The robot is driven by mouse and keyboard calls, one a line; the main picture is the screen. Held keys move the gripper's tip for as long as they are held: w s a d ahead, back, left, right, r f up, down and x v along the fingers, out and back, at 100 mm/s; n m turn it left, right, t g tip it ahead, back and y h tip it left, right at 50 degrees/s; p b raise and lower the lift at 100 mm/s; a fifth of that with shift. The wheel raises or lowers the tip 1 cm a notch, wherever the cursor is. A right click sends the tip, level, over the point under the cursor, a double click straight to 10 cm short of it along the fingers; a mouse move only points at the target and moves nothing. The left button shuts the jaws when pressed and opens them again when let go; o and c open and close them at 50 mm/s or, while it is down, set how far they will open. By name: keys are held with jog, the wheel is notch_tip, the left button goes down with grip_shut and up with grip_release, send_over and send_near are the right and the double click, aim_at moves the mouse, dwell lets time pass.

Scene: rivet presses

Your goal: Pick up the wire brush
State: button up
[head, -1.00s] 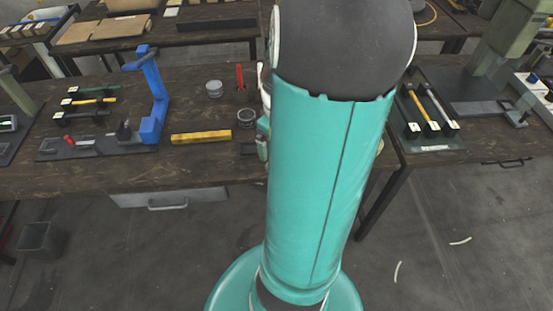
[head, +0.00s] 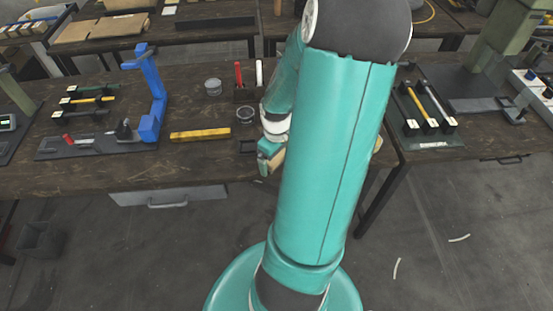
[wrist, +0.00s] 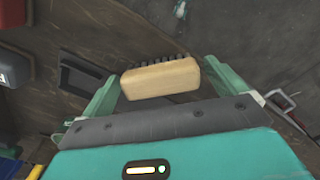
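The wire brush (wrist: 160,78) has a tan wooden block and a row of dark bristles along its far side. In the wrist view it lies between my two fingers, tilted in line with them, and its ends meet their inner faces. My gripper (wrist: 162,84) is shut on the brush's block. In the head view my gripper (head: 268,160) is near the front edge of the wooden bench, with a bit of the tan brush (head: 278,158) showing beside it. My arm hides part of the brush and the bench there.
A dark shallow tray (wrist: 80,75) is left of the brush. On the bench (head: 190,165) are a yellow bar (head: 200,134), a blue press (head: 150,95), round tins (head: 212,86) and a holder with a red-handled tool (head: 238,73). Another bench with tools (head: 428,105) stands right.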

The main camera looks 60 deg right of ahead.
jog(key=c, duration=0.9)
jog(key=shift+r, duration=0.45)
notch_tip(320, 180, up, 2)
jog(key=shift+r, duration=0.15)
jog(key=s+a+r, duration=0.6)
jog(key=a+r, duration=0.3)
jog(key=a, duration=0.3)
jog(key=shift+a+r, duration=0.3)
jog(key=shift+r, duration=0.1)
jog(key=shift+s, duration=0.1)
